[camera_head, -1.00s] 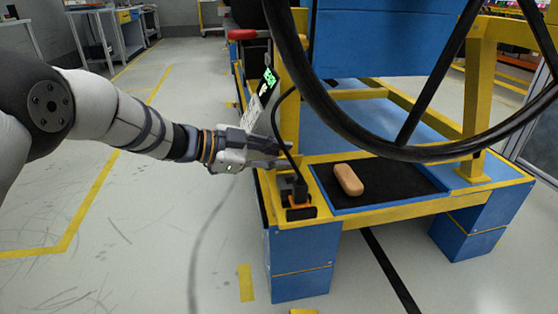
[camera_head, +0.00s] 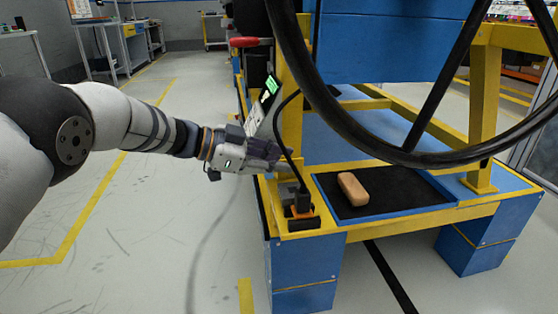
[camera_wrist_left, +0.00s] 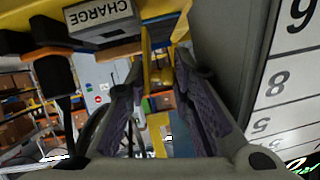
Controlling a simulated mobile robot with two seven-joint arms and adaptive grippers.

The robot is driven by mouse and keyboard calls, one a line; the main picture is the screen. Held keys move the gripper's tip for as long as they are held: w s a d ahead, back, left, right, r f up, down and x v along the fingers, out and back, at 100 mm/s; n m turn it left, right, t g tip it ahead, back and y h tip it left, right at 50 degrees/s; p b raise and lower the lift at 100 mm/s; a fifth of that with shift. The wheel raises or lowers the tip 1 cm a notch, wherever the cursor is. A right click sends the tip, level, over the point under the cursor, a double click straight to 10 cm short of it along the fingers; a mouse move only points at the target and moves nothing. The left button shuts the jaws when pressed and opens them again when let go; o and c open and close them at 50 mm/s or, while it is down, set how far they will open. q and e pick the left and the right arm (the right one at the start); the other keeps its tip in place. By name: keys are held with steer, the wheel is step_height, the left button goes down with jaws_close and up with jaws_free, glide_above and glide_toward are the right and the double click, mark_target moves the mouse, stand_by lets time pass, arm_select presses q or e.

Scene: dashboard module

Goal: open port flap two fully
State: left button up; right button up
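A grey block labelled CHARGE (camera_wrist_left: 102,18) shows at the top of the left wrist view, upside down. Beside it is a black plug with orange parts (camera_wrist_left: 55,72). In the head view the black plug (camera_head: 302,200) stands in an orange and black port unit (camera_head: 303,217) at the bench's front left corner, with a small grey block (camera_head: 287,190) beside it. I cannot tell which part is port flap two. My left gripper (camera_head: 282,160) is just above and behind this corner. In the left wrist view its fingers (camera_wrist_left: 158,100) are apart, with nothing held between them. My right gripper is out of view.
A black cable (camera_head: 279,125) rises from the plug, close to my left fingers. A numbered panel (camera_wrist_left: 292,80) stands close to the right finger in the wrist view. A tan block (camera_head: 352,189) lies on a black mat (camera_head: 400,190). A steering wheel (camera_head: 395,155) hangs over the bench.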

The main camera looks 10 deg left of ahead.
arm_select(q)
steer(key=o, duration=0.3)
steer(key=shift+r, duration=0.15)
